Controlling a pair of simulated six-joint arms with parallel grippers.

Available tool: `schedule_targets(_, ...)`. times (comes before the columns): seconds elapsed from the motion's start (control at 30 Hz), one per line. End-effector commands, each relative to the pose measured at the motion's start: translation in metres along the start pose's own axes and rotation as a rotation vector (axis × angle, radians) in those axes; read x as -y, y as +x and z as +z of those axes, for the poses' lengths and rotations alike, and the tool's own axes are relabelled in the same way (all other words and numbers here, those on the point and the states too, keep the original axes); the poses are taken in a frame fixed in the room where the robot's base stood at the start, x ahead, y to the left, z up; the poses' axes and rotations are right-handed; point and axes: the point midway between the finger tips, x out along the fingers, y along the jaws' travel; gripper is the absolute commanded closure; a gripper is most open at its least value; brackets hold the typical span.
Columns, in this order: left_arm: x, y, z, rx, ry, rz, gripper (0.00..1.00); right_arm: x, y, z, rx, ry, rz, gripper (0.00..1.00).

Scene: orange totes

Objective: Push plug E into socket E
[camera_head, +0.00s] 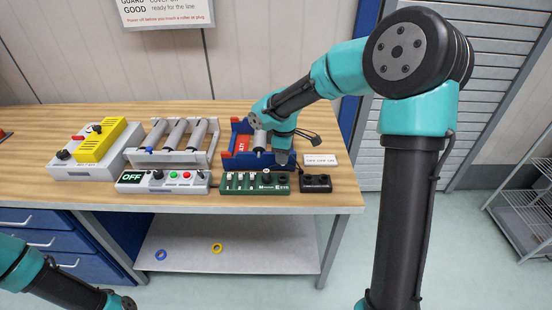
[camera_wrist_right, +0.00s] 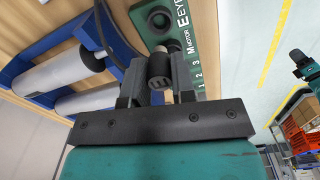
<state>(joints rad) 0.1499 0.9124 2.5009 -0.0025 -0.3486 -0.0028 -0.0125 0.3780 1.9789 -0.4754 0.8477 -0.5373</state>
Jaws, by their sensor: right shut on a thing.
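My right gripper (camera_wrist_right: 158,82) is shut on plug E (camera_wrist_right: 158,66), a dark round plug with an E on its end. The green socket board (camera_head: 232,188) lies near the bench's front edge, with lettering and several sockets. In the head view, my right gripper (camera_head: 283,158) is behind the board's right end; the plug cannot be made out there. I cannot tell whether the plug touches the board. My left gripper is out of view.
A blue tray with grey rollers (camera_head: 229,160) is close beside my right gripper. A control box reading OFF (camera_head: 133,178) is left of the board, and a small black box (camera_head: 316,183) is to its right. A dark cable (camera_wrist_right: 103,28) runs near the gripper.

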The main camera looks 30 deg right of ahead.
Motion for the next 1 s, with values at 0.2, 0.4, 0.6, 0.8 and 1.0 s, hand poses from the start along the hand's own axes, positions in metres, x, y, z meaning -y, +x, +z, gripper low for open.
schedule_targets(0.2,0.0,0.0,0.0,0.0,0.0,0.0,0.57,0.0,0.0,0.0,0.0,-0.001,0.0,0.98)
schedule_targets(0.4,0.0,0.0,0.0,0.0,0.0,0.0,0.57,0.0,0.005,0.0,0.001,-0.001,-0.001,0.98)
schedule_targets(0.6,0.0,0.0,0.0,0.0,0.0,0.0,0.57,0.001,0.02,0.0,0.002,-0.001,-0.002,0.98)
schedule_targets(0.8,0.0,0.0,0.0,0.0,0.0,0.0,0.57,0.001,0.037,0.0,0.001,-0.001,-0.002,0.98)
schedule_targets(1.0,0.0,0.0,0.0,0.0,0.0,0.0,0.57,0.001,0.048,0.0,0.001,-0.002,-0.001,0.98)
